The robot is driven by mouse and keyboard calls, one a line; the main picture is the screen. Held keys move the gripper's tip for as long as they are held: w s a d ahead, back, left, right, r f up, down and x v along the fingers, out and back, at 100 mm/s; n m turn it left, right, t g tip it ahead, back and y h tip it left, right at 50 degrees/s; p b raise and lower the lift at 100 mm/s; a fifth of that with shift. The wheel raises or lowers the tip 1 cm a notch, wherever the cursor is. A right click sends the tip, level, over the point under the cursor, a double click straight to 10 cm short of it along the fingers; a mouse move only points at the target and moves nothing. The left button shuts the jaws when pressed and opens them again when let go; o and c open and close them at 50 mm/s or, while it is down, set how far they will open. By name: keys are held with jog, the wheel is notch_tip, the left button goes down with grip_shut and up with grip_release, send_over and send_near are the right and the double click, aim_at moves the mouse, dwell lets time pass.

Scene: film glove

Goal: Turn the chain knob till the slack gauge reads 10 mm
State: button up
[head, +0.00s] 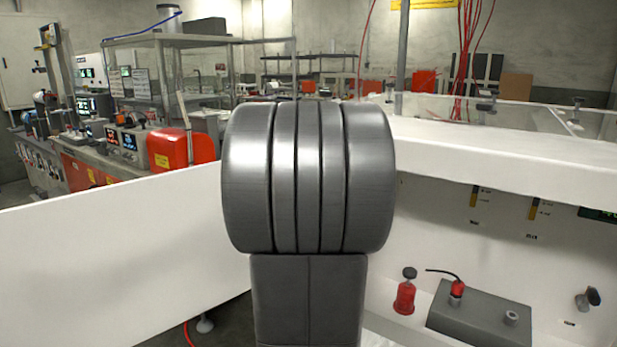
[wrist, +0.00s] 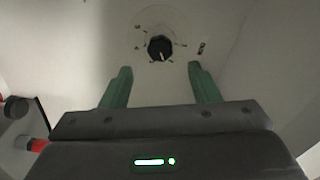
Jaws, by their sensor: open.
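In the wrist view a round black knob (wrist: 160,47) with a pale pointer line sits on a white panel, inside a ring of small marks. The marks are too small to read. My gripper (wrist: 160,72) has two green fingers spread apart, with nothing between them. The knob lies beyond the fingertips, roughly centred between them, and appears apart from them. In the head view my arm hides the gripper and this knob. Two upright yellow-and-black gauges (head: 475,196) (head: 533,207) are on the white wall at right; I cannot tell which shows slack, or its reading.
In the head view a dark display (head: 598,215) is cut by the right edge. Below are a red bottle (head: 405,297), a grey box (head: 480,322) with a red plug (head: 457,288), and a dark knob (head: 588,299). A white panel (head: 120,265) stands at left.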

jog(key=v, duration=0.6)
jog(key=shift+n, duration=0.3)
jog(key=x, duration=1.4)
jog(key=shift+w+d+r, duration=0.1)
jog(key=shift+w+d, duration=0.1)
jog(key=n+p, duration=0.2)
jog(key=n, duration=0.3)
jog(key=shift+s+a+p, duration=0.1)
jog(key=shift+p, duration=0.3)
jog(key=n+p, duration=0.3)
jog(key=n, duration=0.3)
jog(key=v, duration=1.1)
